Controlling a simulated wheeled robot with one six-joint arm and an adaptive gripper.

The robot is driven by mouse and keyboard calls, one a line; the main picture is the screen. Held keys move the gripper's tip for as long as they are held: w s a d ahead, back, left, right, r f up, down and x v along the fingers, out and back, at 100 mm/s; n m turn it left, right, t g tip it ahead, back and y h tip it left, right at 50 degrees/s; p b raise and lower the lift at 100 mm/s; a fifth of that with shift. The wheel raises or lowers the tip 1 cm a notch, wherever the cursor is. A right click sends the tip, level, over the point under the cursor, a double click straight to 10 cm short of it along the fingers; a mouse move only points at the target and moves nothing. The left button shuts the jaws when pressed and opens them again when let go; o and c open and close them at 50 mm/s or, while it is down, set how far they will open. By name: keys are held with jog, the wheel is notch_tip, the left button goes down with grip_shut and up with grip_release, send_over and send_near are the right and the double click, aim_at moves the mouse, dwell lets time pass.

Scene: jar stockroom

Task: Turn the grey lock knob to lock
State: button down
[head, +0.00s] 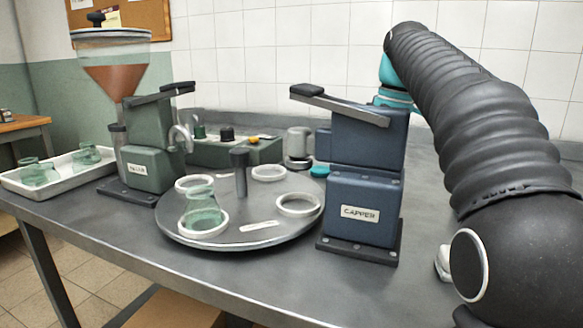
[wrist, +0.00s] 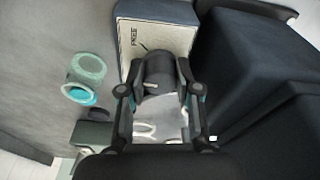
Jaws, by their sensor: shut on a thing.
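In the wrist view, the dark grey knob (wrist: 157,72) sits on a pale plate (wrist: 172,36) with small lettering, which I cannot read surely. A short light mark shows on the knob. My gripper (wrist: 158,84) is shut on the knob, with one finger on each side of it. In the head view, my arm reaches down behind the blue machine labelled CAPPER (head: 362,205). The gripper and the held knob are hidden there.
A round turntable (head: 245,238) holds white rings and a green glass jar (head: 202,208). A green filler (head: 150,165) and a white tray (head: 60,178) stand at left. A green box (head: 215,152) with a dark knob stands behind.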

jog(key=shift+n, duration=0.9)
